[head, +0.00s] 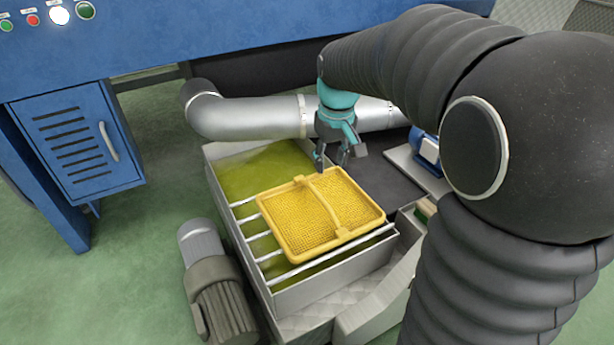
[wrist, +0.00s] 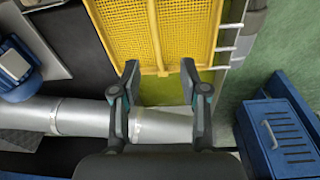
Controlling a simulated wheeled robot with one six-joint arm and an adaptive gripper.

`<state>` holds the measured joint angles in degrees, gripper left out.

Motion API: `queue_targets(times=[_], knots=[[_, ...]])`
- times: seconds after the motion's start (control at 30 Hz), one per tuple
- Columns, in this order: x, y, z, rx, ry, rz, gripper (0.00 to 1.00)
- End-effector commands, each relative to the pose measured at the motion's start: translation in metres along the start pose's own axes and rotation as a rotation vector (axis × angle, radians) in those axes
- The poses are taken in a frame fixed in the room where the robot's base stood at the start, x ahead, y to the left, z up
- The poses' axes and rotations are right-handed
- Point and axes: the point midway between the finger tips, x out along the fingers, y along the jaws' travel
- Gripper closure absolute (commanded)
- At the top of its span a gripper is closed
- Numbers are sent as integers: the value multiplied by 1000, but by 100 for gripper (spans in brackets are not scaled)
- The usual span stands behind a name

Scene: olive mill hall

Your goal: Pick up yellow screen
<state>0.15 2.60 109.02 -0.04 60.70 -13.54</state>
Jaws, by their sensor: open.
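The yellow screen (head: 295,222) is a rectangular mesh frame with a raised handle bar across its middle. It lies on metal bars over an open metal tank (head: 215,152) holding green liquid. My gripper (head: 333,165) is open and empty, above the screen's far edge near one end of the handle. In the wrist view the screen (wrist: 190,30) fills the top, with the handle running up between the fingers' line. The open fingertips (wrist: 158,72) sit just short of the screen's edge in that picture. I cannot tell the exact height gap.
A silver pipe (head: 255,118) runs behind the tank. A blue cabinet (head: 75,140) stands at left and a grey motor (head: 218,295) at front left. A blue pump (head: 427,148) is to the right. Green floor is free at left.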

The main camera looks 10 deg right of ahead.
Motion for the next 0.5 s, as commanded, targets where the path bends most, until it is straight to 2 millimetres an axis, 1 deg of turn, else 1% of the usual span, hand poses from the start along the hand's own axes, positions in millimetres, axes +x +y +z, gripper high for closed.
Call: queue_targets(times=[0.03,0.1,0.2,0.33,0.5], knots=[[11,4,-14,-11,-25,-6,56],[25,8,-29,-30,-54,-14,56],[43,14,-47,-53,-86,-23,56],[60,18,-61,-72,-115,-33,56],[73,20,-68,-84,-131,-38,56]])
